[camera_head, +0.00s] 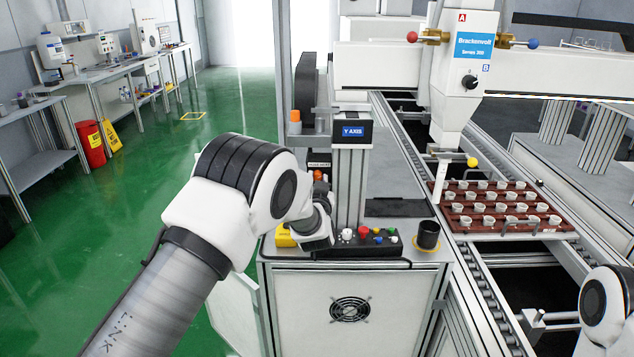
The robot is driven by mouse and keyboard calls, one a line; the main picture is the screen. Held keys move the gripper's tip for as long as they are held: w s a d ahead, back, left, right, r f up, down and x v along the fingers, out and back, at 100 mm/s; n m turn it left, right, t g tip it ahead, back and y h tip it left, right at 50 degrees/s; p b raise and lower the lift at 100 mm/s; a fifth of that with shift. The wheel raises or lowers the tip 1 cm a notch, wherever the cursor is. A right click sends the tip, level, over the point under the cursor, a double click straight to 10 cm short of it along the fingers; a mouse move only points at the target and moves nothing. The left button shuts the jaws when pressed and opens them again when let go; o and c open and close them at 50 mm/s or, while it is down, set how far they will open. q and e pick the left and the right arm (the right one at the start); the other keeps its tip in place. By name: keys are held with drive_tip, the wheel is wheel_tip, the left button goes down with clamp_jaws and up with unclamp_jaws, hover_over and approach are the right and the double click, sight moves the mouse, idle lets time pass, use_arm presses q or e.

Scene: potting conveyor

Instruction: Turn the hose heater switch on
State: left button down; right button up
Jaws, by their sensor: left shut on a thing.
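My left gripper (318,238) is at the left end of the control panel on top of the white cabinet. It is shut on a small part there, but my wrist hides the fingers and what they hold. The label's text is too small to read surely. I cannot make out the hose heater switch or its position. My right arm (605,300) shows only at the lower right edge, without its gripper.
The panel (375,250) carries several coloured buttons. A yellow box (285,237) lies left of my gripper, and a black cup (428,235) stands to the right. A brown tray (500,229) of small white pots sits on the conveyor under the white dosing head (464,70).

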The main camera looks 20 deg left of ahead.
use_arm(q)
drive_tip(key=c, duration=0.9)
unclamp_jaws()
drive_tip(key=shift+c, duration=0.2)
drive_tip(key=v, duration=1.2)
